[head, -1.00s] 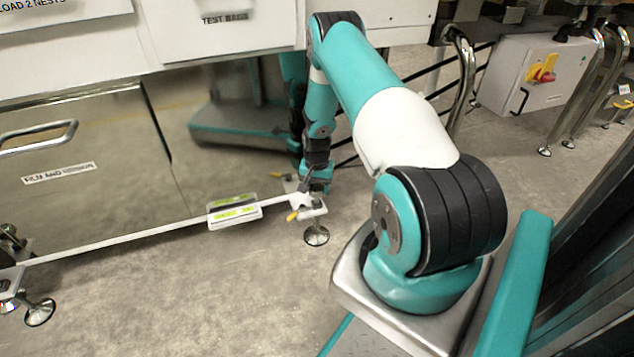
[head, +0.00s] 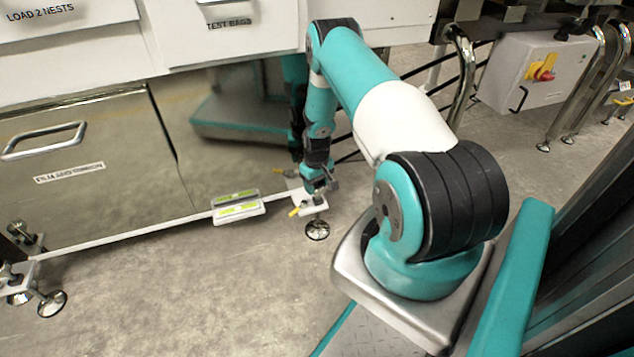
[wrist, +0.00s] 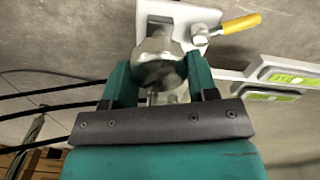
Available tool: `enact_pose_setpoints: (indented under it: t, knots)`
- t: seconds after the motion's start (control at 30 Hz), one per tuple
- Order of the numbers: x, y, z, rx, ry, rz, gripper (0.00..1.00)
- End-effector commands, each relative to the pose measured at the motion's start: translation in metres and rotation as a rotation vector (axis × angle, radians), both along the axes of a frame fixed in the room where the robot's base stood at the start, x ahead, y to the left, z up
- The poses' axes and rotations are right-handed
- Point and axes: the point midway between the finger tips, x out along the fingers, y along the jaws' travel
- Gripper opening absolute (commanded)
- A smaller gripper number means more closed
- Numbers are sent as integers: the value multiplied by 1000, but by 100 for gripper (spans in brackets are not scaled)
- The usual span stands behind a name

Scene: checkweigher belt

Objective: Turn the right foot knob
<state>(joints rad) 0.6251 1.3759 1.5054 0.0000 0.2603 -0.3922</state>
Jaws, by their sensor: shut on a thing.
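The right foot knob (wrist: 158,62) is a shiny metal piece below a white bracket at the cabinet's lower right corner. My gripper (wrist: 160,75) is shut on it, with one teal finger on each side in the wrist view. In the head view my gripper (head: 316,186) points down at the same corner, above the round foot pad (head: 317,230) on the floor. The knob is mostly hidden by my gripper in the head view. A yellow-handled lever (wrist: 240,24) sits on the bracket beside the knob; it also shows in the head view (head: 294,212).
A spirit level with green vials (head: 238,210) lies on the white lower rail, just left of the gripper. Another foot (head: 50,303) stands at the far left. Cabinet drawers (head: 85,165) rise behind. Bare floor (head: 180,295) lies in front.

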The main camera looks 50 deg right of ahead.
Motion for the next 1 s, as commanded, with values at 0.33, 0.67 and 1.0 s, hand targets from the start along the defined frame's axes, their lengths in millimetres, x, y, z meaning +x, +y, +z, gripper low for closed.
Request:
enact_pose_setpoints:
  t: [0.33,0.67,1.0]
  knots:
    - [0,1,0,1,1,99,29]
    - [0,1,0,1,1,107,29]
    - [0,1,0,0,1,106,78]
